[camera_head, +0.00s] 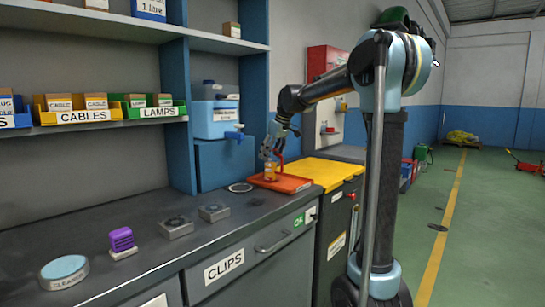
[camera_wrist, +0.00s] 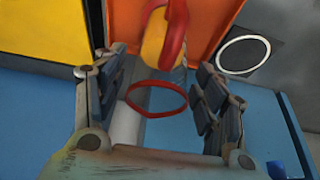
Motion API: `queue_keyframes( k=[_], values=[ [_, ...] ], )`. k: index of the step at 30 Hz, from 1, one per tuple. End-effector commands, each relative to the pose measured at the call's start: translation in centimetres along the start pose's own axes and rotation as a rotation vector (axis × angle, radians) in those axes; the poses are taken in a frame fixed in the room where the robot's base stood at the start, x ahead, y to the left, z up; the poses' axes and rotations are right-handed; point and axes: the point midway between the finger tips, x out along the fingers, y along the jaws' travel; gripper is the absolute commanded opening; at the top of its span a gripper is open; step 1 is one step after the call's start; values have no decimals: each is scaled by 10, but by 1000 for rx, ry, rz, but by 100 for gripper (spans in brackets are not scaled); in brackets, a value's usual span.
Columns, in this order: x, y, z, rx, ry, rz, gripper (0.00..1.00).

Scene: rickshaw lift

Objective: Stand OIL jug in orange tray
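The orange tray (camera_head: 293,185) lies on the grey counter at its far end; it also fills the top of the wrist view (camera_wrist: 215,22). A small jug (camera_head: 270,172) with yellow-orange in its lower part is at the tray, below my gripper. The wrist view shows its yellow lower part (camera_wrist: 153,42), a red handle-like part and a red ring like a rim. I cannot read OIL on it. My gripper (camera_head: 268,150) points down at the jug. Its fingers (camera_wrist: 160,85) are on either side of the jug. Whether they press on it is unclear, as is exact base contact.
A blue container with a tap (camera_head: 213,118) stands on a blue stand (camera_head: 222,165) behind the tray. A white ring mark (camera_head: 240,187) is left of the tray. A yellow top (camera_head: 322,170) lies to the right. Metal blocks (camera_head: 175,228) and a purple item (camera_head: 121,239) stand nearer on the counter.

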Motion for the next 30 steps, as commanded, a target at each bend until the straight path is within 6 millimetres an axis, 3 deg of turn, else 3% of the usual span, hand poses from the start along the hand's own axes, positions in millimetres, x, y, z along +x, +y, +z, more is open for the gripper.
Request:
queue_keyframes(
  k=[8,22,30],
  values=[
    [-9,1,0,2,0,1,64],
    [-92,2,1,3,0,1,64],
    [-119,2,1,3,0,1,64]
  ],
)
